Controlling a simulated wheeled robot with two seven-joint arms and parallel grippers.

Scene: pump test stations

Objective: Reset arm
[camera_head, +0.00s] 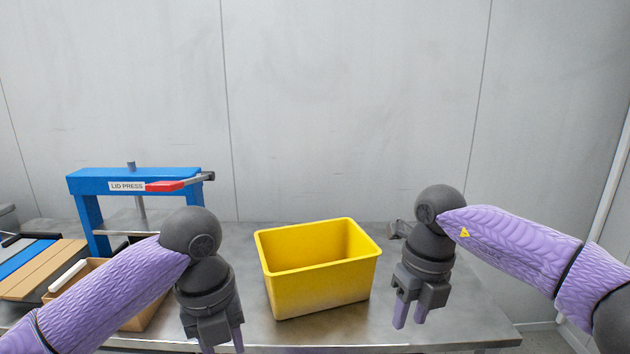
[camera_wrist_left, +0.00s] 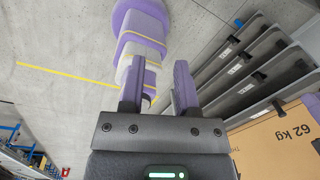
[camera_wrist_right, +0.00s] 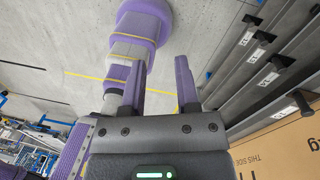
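My left gripper (camera_head: 222,342) hangs pointing down in front of the bench, left of the yellow bin. Its two purple fingers stand apart with nothing between them, as the left wrist view (camera_wrist_left: 157,90) also shows. My right gripper (camera_head: 411,314) points down to the right of the yellow bin. Its fingers are apart and empty, as the right wrist view (camera_wrist_right: 160,85) also shows. Both arms are bent and come in from the sides. Neither gripper touches anything.
A yellow bin (camera_head: 318,292), empty as far as visible, stands on the metal bench (camera_head: 460,325). A blue lid press (camera_head: 88,212) with a red handle stands left, a tan tray (camera_head: 146,317) partly behind my left arm. A grey wall closes the back.

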